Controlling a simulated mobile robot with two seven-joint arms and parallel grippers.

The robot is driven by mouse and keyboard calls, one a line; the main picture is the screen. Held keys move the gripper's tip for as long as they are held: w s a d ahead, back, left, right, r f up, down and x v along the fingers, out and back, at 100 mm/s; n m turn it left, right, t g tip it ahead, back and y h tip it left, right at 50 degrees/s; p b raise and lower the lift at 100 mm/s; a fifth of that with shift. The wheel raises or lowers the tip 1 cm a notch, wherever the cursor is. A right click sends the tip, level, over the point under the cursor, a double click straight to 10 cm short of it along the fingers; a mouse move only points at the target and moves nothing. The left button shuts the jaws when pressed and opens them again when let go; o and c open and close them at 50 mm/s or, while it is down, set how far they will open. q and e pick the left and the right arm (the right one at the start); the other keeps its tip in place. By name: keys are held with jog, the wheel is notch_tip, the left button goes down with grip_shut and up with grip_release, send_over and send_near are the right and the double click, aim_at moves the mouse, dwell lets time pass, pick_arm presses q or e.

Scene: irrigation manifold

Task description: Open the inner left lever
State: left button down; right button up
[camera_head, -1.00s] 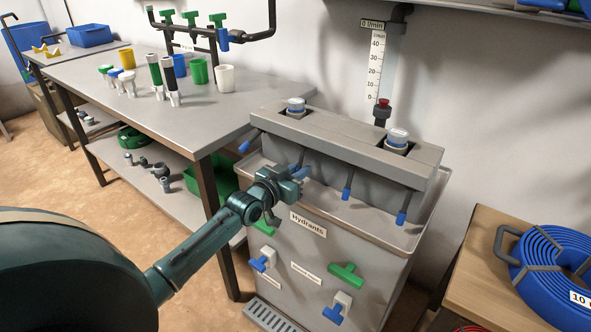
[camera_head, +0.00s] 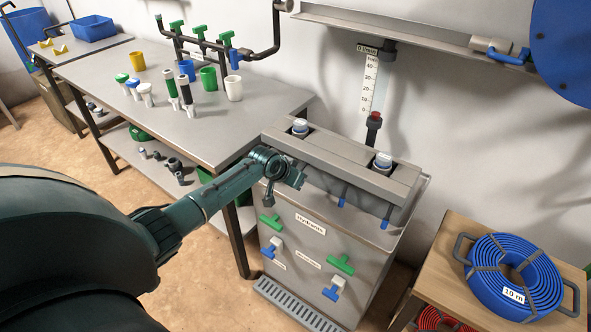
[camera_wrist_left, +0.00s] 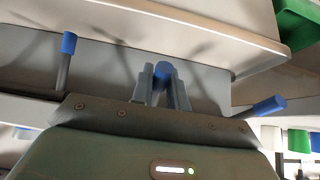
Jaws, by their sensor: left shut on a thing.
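The grey manifold block (camera_head: 345,163) sits on top of the hydrant cabinet, with blue-tipped levers along its front. My left gripper (camera_head: 297,177) is at the left part of this front. In the left wrist view, upside down, its two fingers (camera_wrist_left: 163,88) are shut around the inner left lever, whose blue tip (camera_wrist_left: 163,69) shows between them. The inner right lever (camera_wrist_left: 67,45) stands to the left there, and the outer left lever (camera_wrist_left: 262,107) slants out to the right. In the head view, the inner right (camera_head: 342,202) and outer right (camera_head: 386,218) levers hang down; my arm hides the two left ones.
The workbench (camera_head: 235,121) with cups and fittings stands left of the cabinet. A green bin (camera_wrist_left: 299,22) is beside it. A wooden stand with a blue hose coil (camera_head: 515,272) is at the right. A flow gauge (camera_head: 370,82) hangs on the wall behind.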

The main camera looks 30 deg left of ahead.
pick_arm(q)
jog(key=shift+s+r+g+p, duration=0.15)
jog(key=shift+r+g+p, duration=0.45)
jog(key=shift+g, duration=0.5)
jog(key=c, duration=1.5)
grip_release()
jog(key=shift+r, duration=0.15)
jog(key=shift+o, duration=0.6)
jog(key=p+v, duration=0.1)
jog(key=v, duration=1.2)
jog(key=shift+p, duration=0.4)
